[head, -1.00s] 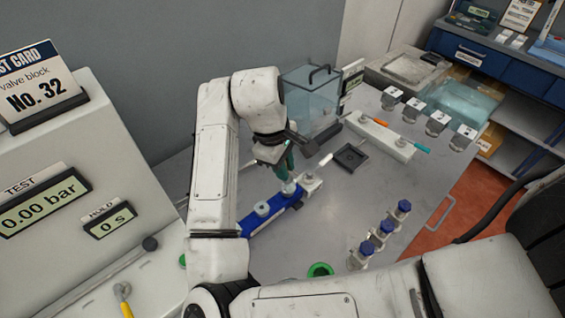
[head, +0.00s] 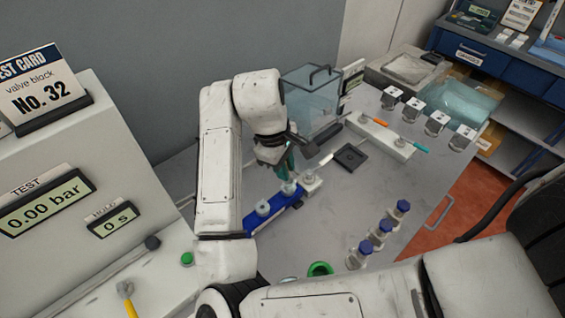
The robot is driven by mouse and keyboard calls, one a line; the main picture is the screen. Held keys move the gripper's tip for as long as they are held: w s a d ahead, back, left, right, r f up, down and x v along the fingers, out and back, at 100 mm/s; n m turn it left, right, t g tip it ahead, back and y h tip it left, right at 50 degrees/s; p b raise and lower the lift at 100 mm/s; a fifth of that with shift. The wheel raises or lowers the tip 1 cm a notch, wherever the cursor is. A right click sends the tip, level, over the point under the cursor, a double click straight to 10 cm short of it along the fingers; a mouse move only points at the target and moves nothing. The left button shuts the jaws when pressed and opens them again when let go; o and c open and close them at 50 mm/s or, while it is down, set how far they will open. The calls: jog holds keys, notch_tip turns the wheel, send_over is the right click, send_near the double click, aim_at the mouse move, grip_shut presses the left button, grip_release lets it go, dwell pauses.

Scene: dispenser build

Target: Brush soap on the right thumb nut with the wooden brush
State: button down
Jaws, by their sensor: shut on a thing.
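A blue valve block (head: 276,216) lies on the grey table with two pale round thumb nuts on top. The right thumb nut (head: 289,188) is near its far end, and the left thumb nut (head: 263,208) is nearer me. My gripper (head: 287,166), with dark green showing at its fingers, points down just above the right thumb nut. It is shut on the wooden brush, which is mostly hidden by the gripper and wrist. I cannot tell whether bristles touch the nut.
A white rack (head: 400,150) holds orange and teal handles. A black tray (head: 351,157), a clear box (head: 311,92) and blue-capped bottles (head: 384,228) stand around the block. Several glass jars (head: 437,123) line the right edge. The test stand (head: 75,160) is at left.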

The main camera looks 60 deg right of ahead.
jog(key=shift+w, duration=0.15)
jog(key=shift+w+d, duration=0.15)
jog(key=shift+w, duration=0.3)
jog(key=shift+s, duration=0.2)
jog(key=shift+s+f, duration=0.1)
jog(key=shift+s, duration=0.35)
jog(key=shift+w, duration=0.1)
jog(key=shift+w, duration=0.45)
jog(key=shift+s, duration=0.1)
jog(key=shift+s, duration=0.35)
